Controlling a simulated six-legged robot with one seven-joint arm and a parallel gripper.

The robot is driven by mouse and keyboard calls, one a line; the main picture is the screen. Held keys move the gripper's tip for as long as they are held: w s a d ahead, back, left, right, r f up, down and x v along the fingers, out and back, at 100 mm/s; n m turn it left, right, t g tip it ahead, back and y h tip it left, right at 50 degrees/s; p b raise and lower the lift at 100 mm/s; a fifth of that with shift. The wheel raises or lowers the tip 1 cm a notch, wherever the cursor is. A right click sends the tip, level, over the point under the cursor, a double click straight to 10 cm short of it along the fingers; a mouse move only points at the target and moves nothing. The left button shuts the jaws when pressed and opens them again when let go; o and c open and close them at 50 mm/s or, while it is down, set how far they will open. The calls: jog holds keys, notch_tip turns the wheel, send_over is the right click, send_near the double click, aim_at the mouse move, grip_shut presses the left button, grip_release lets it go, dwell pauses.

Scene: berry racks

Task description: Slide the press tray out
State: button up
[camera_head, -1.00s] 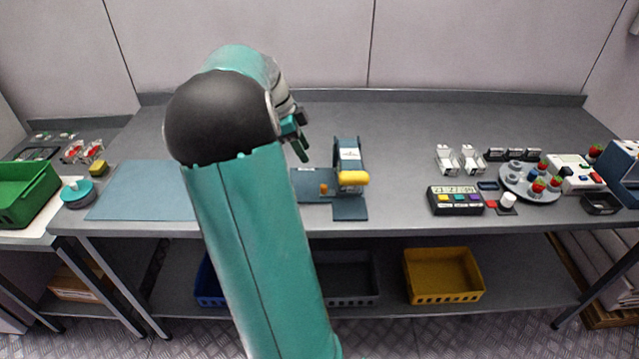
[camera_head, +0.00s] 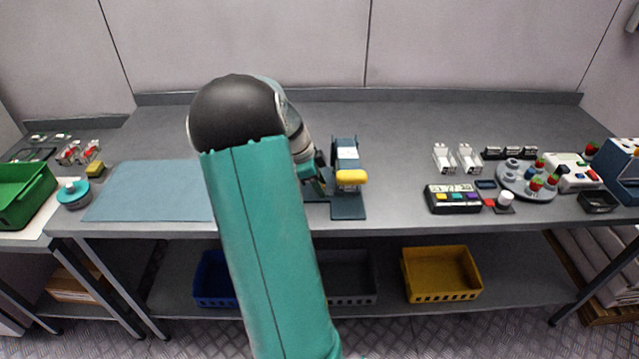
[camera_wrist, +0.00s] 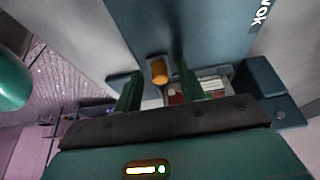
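The press (camera_head: 347,150) is a small dark blue fixture with a yellow handle (camera_head: 350,177), standing mid-table. My gripper (camera_head: 317,181) is low at its left side, partly hidden by my arm. In the wrist view, my two green fingers (camera_wrist: 160,78) are apart, with a small orange knob (camera_wrist: 158,70) in the gap between them. I see no clear contact with the knob. A blue surface (camera_wrist: 190,30) with white lettering lies beyond the knob. A red and green item (camera_wrist: 205,87) shows behind the right finger. I cannot make out the tray's full outline.
A blue mat (camera_head: 150,190) lies left of my arm. A button box (camera_head: 453,199) and a round stand (camera_head: 526,188) with berries are on the right. The table behind the press is clear. Bins, including a yellow one (camera_head: 441,293), sit on the lower shelf.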

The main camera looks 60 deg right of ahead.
grip_shut()
jog(key=w+a, duration=0.1)
jog(key=w, duration=0.1)
jog(key=w+a, duration=0.2)
jog(key=w, duration=0.1)
jog(key=w+a, duration=0.1)
jog(key=w, duration=0.2)
jog(key=shift+w+a, duration=0.15)
jog(key=shift+w, duration=0.1)
grip_release()
jog(key=shift+w, duration=0.1)
jog(key=v, duration=1.3)
jog(key=shift+r, duration=0.45)
